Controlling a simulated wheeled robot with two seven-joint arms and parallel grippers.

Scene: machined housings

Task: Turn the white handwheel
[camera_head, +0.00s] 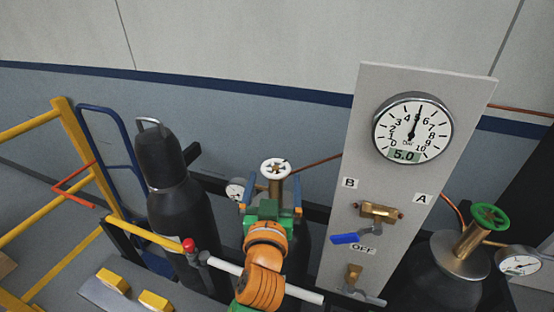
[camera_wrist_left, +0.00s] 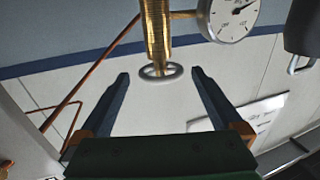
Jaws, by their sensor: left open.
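The white handwheel (camera_head: 275,169) is a small spoked wheel on top of a brass valve, whose gas cylinder is mostly hidden behind my arm. In the left wrist view the handwheel (camera_wrist_left: 161,72) shows as a grey-white ring on the brass stem (camera_wrist_left: 156,30), upside down. My left gripper (camera_head: 270,186) is open, with its blue fingers to the left and right of the valve. In the wrist view its fingertips (camera_wrist_left: 159,74) appear on either side of the wheel with gaps. Contact is not visible. My right gripper is not in view.
A panel (camera_head: 352,120) with a gauge (camera_head: 413,128) reading 5.0 and a blue-handled valve (camera_head: 346,238) stands to the right. A green handwheel (camera_head: 489,217) is further right. A black cylinder (camera_head: 181,215) and yellow rail (camera_head: 80,150) are left. A small gauge (camera_head: 235,190) sits beside the valve.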

